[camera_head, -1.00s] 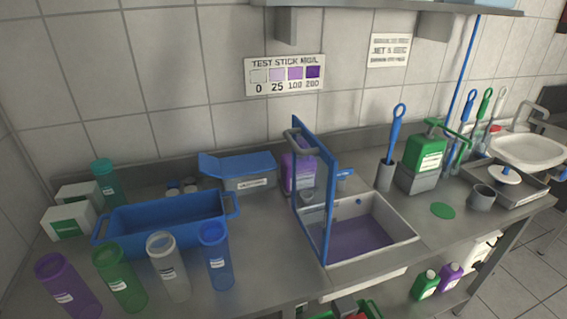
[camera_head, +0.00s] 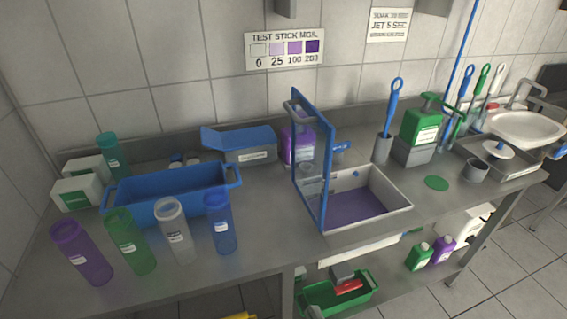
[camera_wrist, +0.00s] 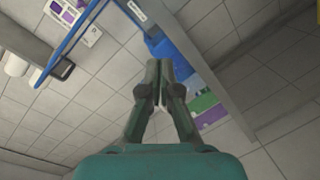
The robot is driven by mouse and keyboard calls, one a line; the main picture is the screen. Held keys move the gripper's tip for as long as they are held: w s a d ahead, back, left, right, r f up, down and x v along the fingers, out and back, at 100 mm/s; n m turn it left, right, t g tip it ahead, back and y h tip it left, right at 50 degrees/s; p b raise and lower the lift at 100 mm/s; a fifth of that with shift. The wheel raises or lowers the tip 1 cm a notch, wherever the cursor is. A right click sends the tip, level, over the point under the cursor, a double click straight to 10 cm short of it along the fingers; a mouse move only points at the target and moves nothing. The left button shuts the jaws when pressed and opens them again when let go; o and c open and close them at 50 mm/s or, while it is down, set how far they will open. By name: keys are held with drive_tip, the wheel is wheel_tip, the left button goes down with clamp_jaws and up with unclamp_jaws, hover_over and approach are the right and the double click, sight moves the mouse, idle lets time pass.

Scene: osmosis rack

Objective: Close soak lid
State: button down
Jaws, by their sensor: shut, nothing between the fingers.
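The soak lid (camera_head: 313,160) is a blue-framed panel with a grey handle. In the head view it stands upright and open along the left side of the white soak basin (camera_head: 388,216), which holds purple liquid. My gripper (camera_wrist: 160,72) shows only in the wrist view, with its dark fingers together and nothing between them. A blue bar (camera_wrist: 72,45) at the upper left of that view looks like part of the lid frame. It is apart from the fingers. The basin cannot be made out in the wrist view.
A blue tub (camera_head: 168,203) and several coloured cylinders stand left of the basin. A purple bottle (camera_head: 297,147) and blue box (camera_head: 244,146) stand behind the lid. A green dispenser (camera_head: 422,128) is at the right. A green crate (camera_head: 312,300) sits below.

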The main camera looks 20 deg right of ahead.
drive_tip(key=w+a+r+n+t+h, duration=0.1)
drive_tip(key=w+r+n+h, duration=0.1)
drive_tip(key=w+r, duration=0.6)
drive_tip(key=w+a+r+n+h, duration=0.1)
drive_tip(key=w+r+n, duration=0.3)
drive_tip(key=r, duration=0.7)
drive_tip(key=w+a+r+n+t+h, duration=0.1)
drive_tip(key=w+a+r+h, duration=0.1)
drive_tip(key=w+r, duration=0.65)
drive_tip(key=w+d+r, duration=0.2)
drive_tip(key=w+d, duration=0.4)
drive_tip(key=w, duration=0.2)
drive_tip(key=shift+w+d, duration=0.3)
drive_tip(key=shift+d, duration=0.05)
drive_tip(key=shift+d+r, duration=0.1)
drive_tip(key=shift+d, duration=0.05)
